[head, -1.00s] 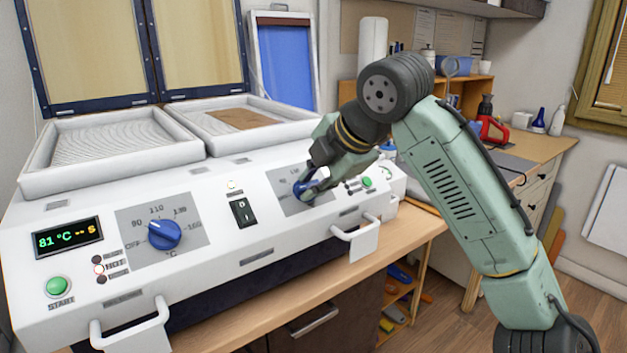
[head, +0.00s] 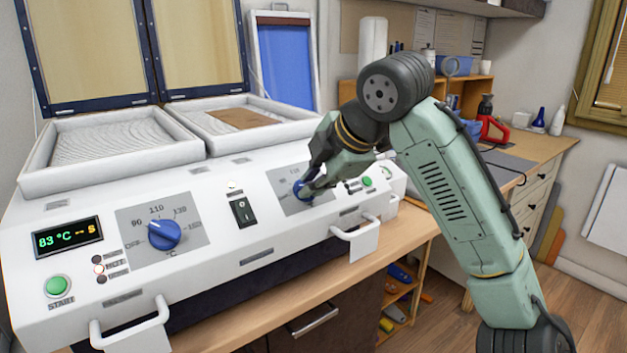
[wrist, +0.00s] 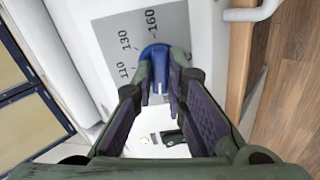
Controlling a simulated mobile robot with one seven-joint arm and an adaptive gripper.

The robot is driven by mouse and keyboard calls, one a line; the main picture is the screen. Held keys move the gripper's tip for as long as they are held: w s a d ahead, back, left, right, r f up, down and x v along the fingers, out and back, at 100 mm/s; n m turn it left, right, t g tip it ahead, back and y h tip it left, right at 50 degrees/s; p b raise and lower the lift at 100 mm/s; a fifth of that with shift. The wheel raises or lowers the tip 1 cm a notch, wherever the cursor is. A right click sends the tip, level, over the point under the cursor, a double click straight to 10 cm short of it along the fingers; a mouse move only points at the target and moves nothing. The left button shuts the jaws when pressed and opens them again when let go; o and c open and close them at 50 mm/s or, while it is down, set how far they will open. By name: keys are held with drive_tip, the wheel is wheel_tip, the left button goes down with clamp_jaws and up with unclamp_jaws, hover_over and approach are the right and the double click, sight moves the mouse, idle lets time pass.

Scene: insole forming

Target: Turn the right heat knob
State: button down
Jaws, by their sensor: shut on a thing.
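The right heat knob (head: 302,190) is blue and sits on a grey scale plate on the white machine's sloped front. My gripper (head: 312,182) is at this knob and partly hides it in the head view. In the wrist view the blue knob (wrist: 158,70) shows between the fingers of my gripper (wrist: 160,88), which are shut on its raised grip. The marks 110, 130 and 160 show beside it. The left heat knob (head: 164,234) is blue too and stands free on its own scale.
A display (head: 67,238) reads 83 °C. A black rocker switch (head: 243,211) lies between the knobs. White handles (head: 356,236) stick out at the front. Two trays (head: 110,140) lie behind with raised lids, and a brown sheet (head: 240,118) is in the right tray.

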drive_tip(key=m, duration=1.2)
drive_tip(key=shift+m, duration=0.3)
drive_tip(key=m, duration=0.4)
drive_tip(key=shift+m, duration=0.3)
drive_tip(key=m, duration=0.3)
drive_tip(key=shift+m, duration=0.3)
drive_tip(key=m, duration=0.4)
drive_tip(key=shift+m, duration=0.3)
drive_tip(key=m, duration=0.4)
drive_tip(key=shift+r, duration=0.1)
drive_tip(key=shift+m, duration=2.1)
